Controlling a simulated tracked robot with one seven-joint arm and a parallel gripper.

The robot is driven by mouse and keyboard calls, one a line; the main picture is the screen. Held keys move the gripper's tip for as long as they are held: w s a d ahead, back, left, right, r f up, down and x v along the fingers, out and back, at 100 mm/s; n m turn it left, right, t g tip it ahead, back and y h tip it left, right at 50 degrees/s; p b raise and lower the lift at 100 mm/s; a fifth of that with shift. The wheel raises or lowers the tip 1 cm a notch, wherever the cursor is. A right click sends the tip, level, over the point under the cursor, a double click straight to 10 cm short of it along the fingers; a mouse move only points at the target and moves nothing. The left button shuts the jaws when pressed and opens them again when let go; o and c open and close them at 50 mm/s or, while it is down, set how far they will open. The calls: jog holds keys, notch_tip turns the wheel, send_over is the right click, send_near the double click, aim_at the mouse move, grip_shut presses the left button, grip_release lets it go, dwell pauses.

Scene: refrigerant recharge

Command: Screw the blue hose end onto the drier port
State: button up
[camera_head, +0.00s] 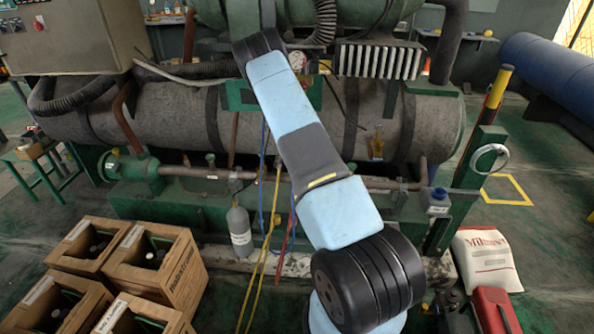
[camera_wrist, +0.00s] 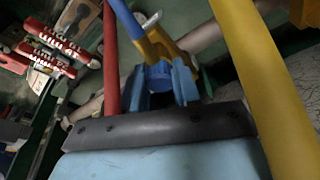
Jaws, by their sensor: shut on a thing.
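In the wrist view, my gripper (camera_wrist: 160,88) has its two blue fingers closed around a round blue piece (camera_wrist: 158,76), which looks like the blue hose end. A yellow fitting (camera_wrist: 157,45) sits right behind it; I cannot tell whether they touch or are threaded together. The blue hose (camera_wrist: 124,20) runs up to the left of the fitting. In the head view the blue hose (camera_head: 262,170) hangs beside my arm; my gripper is not distinguishable there. I cannot identify the drier port with certainty in either view.
A red hose (camera_wrist: 110,60) and a thick yellow hose (camera_wrist: 262,75) pass close on both sides of my gripper. A grey bottle (camera_head: 239,228) stands below the large grey tank (camera_head: 180,110). Wooden crates (camera_head: 155,265) fill the lower left; a white sack (camera_head: 487,258) lies right.

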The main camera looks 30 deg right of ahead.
jog(key=o, duration=1.1)
jog(key=shift+f, duration=0.1)
jog(key=shift+r, duration=2.3)
jog(key=s+a+f, duration=0.1)
jog(key=s+a, duration=0.6)
jog(key=s, duration=0.3)
jog(key=shift+s+a, duration=0.15)
jog(key=shift+s, duration=0.2)
jog(key=shift+s, duration=0.1)
